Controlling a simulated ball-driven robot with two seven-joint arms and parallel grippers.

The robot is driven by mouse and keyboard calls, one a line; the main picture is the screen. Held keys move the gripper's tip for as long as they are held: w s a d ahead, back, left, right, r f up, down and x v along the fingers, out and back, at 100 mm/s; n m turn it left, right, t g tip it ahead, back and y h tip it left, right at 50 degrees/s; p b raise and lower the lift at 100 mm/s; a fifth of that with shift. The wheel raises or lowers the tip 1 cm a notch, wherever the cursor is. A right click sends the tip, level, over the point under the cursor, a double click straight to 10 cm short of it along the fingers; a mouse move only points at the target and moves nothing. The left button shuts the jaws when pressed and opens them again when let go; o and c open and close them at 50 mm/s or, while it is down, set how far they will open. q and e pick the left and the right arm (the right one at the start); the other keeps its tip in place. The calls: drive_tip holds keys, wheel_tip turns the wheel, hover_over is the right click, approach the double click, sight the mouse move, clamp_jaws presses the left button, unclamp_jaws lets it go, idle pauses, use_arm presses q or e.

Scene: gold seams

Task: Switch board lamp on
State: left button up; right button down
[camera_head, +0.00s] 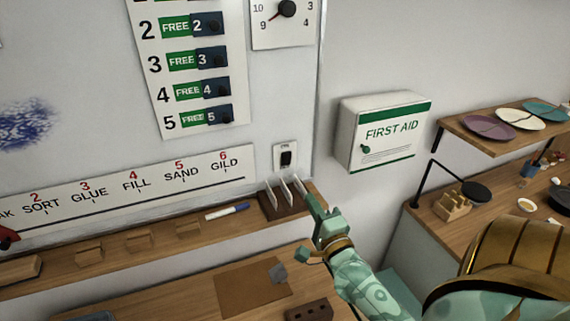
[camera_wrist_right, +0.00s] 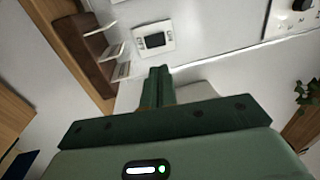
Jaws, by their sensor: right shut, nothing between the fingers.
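A white wall switch (camera_head: 286,157) with a dark rocker is on the wall just right of the numbered strip's end. It also shows in the right wrist view (camera_wrist_right: 154,39), just beyond the fingertips. The small label above it is too small to read. My right gripper (camera_head: 312,202) is shut and empty, below and slightly right of the switch, apart from it. In the right wrist view its closed fingers (camera_wrist_right: 158,74) point toward the switch plate. I see no lamp that I can tell is the board lamp. My left gripper is out of view.
A brown wooden rack (camera_head: 283,205) with upright pale cards stands on the ledge below the switch, close left of my right gripper. A white first aid box (camera_head: 383,130) hangs to the right. The wall around the switch is clear.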

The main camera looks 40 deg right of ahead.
sight(286, 157)
drive_tip(key=p+x, duration=0.2)
drive_tip(key=x, duration=1.2)
drive_tip(key=shift+w, duration=0.1)
